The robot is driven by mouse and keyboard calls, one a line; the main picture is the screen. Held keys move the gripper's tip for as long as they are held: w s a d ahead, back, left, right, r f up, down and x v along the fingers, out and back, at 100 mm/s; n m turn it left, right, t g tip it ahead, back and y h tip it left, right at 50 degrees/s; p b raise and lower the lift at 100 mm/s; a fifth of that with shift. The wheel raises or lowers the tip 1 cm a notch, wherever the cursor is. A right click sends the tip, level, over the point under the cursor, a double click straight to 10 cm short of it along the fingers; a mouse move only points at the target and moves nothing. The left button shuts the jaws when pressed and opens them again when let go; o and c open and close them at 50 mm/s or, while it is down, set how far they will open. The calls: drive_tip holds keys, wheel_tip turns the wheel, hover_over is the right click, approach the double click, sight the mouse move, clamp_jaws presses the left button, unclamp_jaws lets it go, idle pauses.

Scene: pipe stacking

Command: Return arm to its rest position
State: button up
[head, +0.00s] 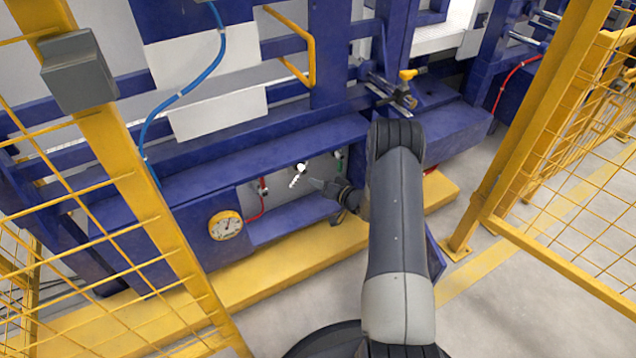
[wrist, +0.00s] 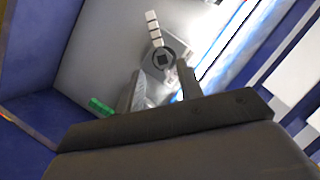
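My arm reaches forward over the front of a blue machine (head: 275,158) in the head view. My gripper (head: 322,186) is low in front of the machine's recessed panel, partly hidden by my own arm. In the wrist view, the two fingers of my gripper (wrist: 162,68) stand apart with nothing held between them. Beyond the fingers is a grey fitting with a dark square centre (wrist: 163,58) and a white segmented handle (wrist: 153,28). The white handle (head: 297,176) also shows just left of my gripper in the head view.
A round yellow-rimmed gauge (head: 226,225) is at the lower left of the recess. A red hose (head: 261,205) and a green part (wrist: 100,106) are close by. Yellow mesh fences stand left (head: 125,170) and right (head: 560,240). Open floor (head: 500,300) lies at the lower right.

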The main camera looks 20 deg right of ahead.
sight(300, 177)
drive_tip(key=b+x, duration=0.1)
drive_tip(key=x, duration=0.2)
drive_tip(key=b+x, duration=0.1)
drive_tip(key=x, duration=0.3)
drive_tip(key=b+x, duration=0.2)
drive_tip(key=x, duration=0.2)
drive_tip(key=shift+s+a+f, duration=0.15)
drive_tip(key=shift+s+f, duration=0.05)
drive_tip(key=shift+f, duration=0.15)
drive_tip(key=shift+r, duration=0.1)
drive_tip(key=shift+s, duration=0.1)
drive_tip(key=shift+s+r, duration=0.1)
drive_tip(key=d+r+p+v, duration=0.1)
drive_tip(key=p+v, duration=0.3)
drive_tip(key=v, duration=0.7)
drive_tip(key=b+x, duration=0.1)
drive_tip(key=x, duration=0.3)
drive_tip(key=b+x, duration=0.1)
drive_tip(key=x, duration=0.3)
drive_tip(key=f+b+x, duration=0.1)
drive_tip(key=b+x, duration=0.1)
drive_tip(key=x, duration=0.2)
drive_tip(key=shift+s+a, duration=0.15)
drive_tip(key=shift+a, duration=0.15)
drive_tip(key=shift+d+f+n+h+b, duration=0.1)
drive_tip(key=shift+d+n+h+b, duration=0.1)
drive_tip(key=shift+n+h, duration=0.35)
drive_tip(key=shift+d+f+n+h+b, duration=0.1)
drive_tip(key=shift+d+n+h+b, duration=0.15)
drive_tip(key=shift+n, duration=0.5)
